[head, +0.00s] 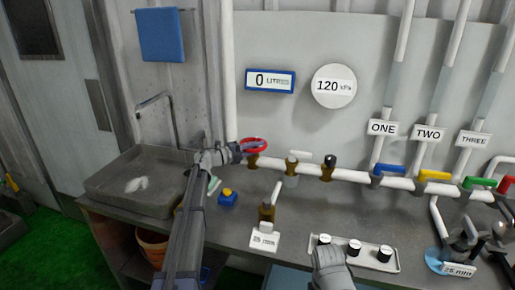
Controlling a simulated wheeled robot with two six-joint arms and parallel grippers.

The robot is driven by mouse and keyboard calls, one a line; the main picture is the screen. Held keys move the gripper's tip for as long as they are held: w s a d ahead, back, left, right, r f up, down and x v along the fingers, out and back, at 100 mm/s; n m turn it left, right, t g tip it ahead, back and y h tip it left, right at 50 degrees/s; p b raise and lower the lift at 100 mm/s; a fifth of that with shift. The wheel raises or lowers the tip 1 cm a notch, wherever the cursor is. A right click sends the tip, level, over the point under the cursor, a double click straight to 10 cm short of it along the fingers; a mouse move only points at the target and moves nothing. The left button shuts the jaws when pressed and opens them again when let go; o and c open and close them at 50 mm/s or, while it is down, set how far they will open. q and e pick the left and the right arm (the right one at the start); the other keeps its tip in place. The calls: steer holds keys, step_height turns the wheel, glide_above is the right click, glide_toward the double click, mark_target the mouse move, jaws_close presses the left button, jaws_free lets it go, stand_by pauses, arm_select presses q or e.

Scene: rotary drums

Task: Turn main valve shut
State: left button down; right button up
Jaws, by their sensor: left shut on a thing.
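The main valve appears to be the red handwheel (255,144) on a brass stem at the left end of the white pipe, in the head view. My left gripper (241,151) is at the wheel's left rim and is shut on it. The gripper hides part of that rim. A grey part at the bottom middle seems to be the end of my right arm (329,268). I cannot make out its fingers.
A sink (140,183) is at the left. A brass valve (267,211) and a tray with black knobs (386,254) stand on the bench. Blue (389,169), yellow (434,175) and green (474,182) handles sit along the pipe. A gauge (334,87) reads 120 kPa.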

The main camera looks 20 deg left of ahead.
stand_by(0.4)
arm_select(q)
steer(key=c, duration=0.8)
jaws_free()
steer(key=shift+o, duration=0.2)
steer(key=v, duration=0.8)
